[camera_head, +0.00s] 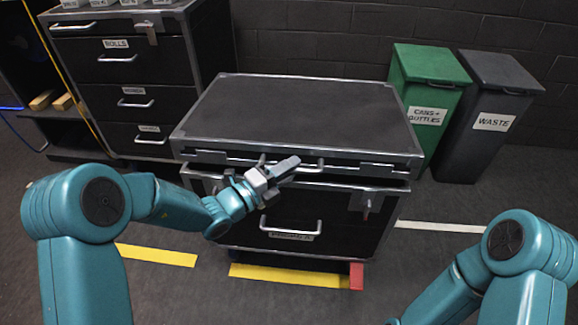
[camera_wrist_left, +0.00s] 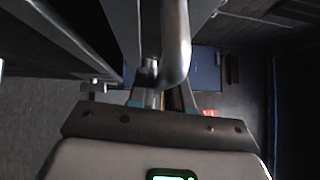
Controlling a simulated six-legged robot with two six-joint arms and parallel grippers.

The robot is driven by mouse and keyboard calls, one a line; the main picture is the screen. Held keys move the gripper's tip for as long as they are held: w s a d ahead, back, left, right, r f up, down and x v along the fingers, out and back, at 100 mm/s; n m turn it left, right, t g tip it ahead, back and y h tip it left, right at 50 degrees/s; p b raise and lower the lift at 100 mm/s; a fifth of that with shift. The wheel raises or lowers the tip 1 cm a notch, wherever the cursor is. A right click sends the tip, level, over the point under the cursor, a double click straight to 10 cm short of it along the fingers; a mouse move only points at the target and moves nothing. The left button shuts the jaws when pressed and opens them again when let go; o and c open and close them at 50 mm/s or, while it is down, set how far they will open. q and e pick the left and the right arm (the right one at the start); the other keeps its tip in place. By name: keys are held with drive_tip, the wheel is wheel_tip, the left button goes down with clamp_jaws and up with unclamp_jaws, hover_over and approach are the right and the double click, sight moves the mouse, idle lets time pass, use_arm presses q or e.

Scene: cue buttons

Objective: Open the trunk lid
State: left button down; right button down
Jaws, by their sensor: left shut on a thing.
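The trunk lid (camera_head: 305,108) is a black flat panel with grey edges. It lies down, closed as far as I can see, on top of a black chest (camera_head: 335,223). A silver bar handle (camera_head: 312,167) sits at the middle of its front edge. My left gripper (camera_head: 284,168) is at that handle and covers part of it, shut on it. In the left wrist view the handle (camera_wrist_left: 176,45) shows as a pale bar between the partly hidden fingers. My right arm enters at the bottom right, and its gripper is out of view.
Below the lid is a drawer front with a lower handle (camera_head: 291,227). A drawer cabinet (camera_head: 135,70) stands at the left. A green bin (camera_head: 428,85) and a grey waste bin (camera_head: 490,100) stand at the right. Yellow strips (camera_head: 290,275) mark the floor in front.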

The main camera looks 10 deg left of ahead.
use_arm(q)
drive_tip(key=w+r+n+g+y+p, duration=0.1)
drive_tip(key=w+r+p, duration=0.4)
drive_tip(key=r+p, duration=0.6)
drive_tip(key=w+r+n+g+y+p, duration=0.1)
drive_tip(key=w+r+p, duration=0.4)
drive_tip(key=r+p, duration=0.6)
drive_tip(key=n+p, duration=0.1)
drive_tip(key=p, duration=0.3)
drive_tip(key=shift+w+p, duration=0.3)
drive_tip(key=shift+p, duration=0.05)
drive_tip(key=shift+r, duration=0.1)
